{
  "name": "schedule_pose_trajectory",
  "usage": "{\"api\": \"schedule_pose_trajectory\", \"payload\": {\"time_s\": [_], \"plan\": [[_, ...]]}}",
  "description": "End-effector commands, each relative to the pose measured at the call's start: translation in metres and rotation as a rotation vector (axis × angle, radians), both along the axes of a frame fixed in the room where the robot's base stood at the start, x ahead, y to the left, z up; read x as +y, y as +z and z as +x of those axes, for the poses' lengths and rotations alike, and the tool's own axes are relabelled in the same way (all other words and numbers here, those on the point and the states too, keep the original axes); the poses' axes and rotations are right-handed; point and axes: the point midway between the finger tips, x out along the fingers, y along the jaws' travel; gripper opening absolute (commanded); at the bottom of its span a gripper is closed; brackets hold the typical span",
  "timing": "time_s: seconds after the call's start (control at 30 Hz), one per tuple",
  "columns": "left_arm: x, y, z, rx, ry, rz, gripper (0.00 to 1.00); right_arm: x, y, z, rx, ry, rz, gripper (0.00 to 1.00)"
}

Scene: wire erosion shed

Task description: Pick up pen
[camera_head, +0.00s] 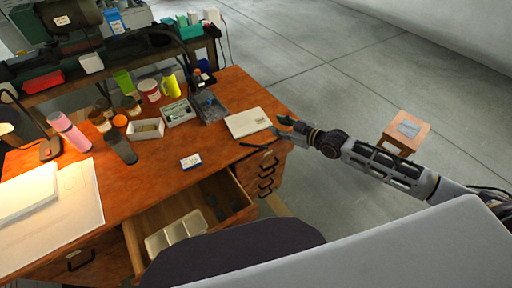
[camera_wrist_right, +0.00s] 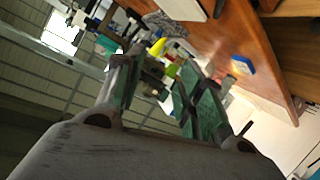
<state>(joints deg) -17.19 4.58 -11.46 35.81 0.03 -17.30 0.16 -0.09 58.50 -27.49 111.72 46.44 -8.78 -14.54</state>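A thin dark stick that looks like the pen (camera_head: 253,145) lies on the wooden desk near its front right edge, below a pale notebook (camera_head: 248,122). My right gripper (camera_head: 279,126) is at the desk's right edge, to the right of the notebook and up and right of the pen. In the right wrist view its two green-padded fingers (camera_wrist_right: 160,75) are spread apart with nothing held between them. My left gripper is not in view.
A blue-and-white box (camera_head: 191,162) lies on the desk, and also shows in the wrist view (camera_wrist_right: 242,65). An open drawer (camera_head: 160,218) juts out at the front. Cups, jars and trays crowd the back. Clear floor and a small wooden stool (camera_head: 408,129) are right.

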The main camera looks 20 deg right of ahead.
Motion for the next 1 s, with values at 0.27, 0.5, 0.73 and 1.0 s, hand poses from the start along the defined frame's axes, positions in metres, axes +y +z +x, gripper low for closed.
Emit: {"api": "schedule_pose_trajectory", "payload": {"time_s": [0.27,0.5,0.73,1.0], "plan": [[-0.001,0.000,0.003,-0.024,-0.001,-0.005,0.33,-0.001,-0.025,-0.012,0.094,0.035,-0.081,0.38],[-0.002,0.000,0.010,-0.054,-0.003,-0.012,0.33,-0.001,-0.049,-0.028,0.153,0.117,-0.206,0.38],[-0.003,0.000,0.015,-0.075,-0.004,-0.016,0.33,-0.005,-0.065,-0.039,0.126,0.231,-0.394,0.38],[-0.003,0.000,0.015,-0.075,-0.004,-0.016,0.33,-0.005,-0.065,-0.039,0.080,0.272,-0.455,0.38]]}}
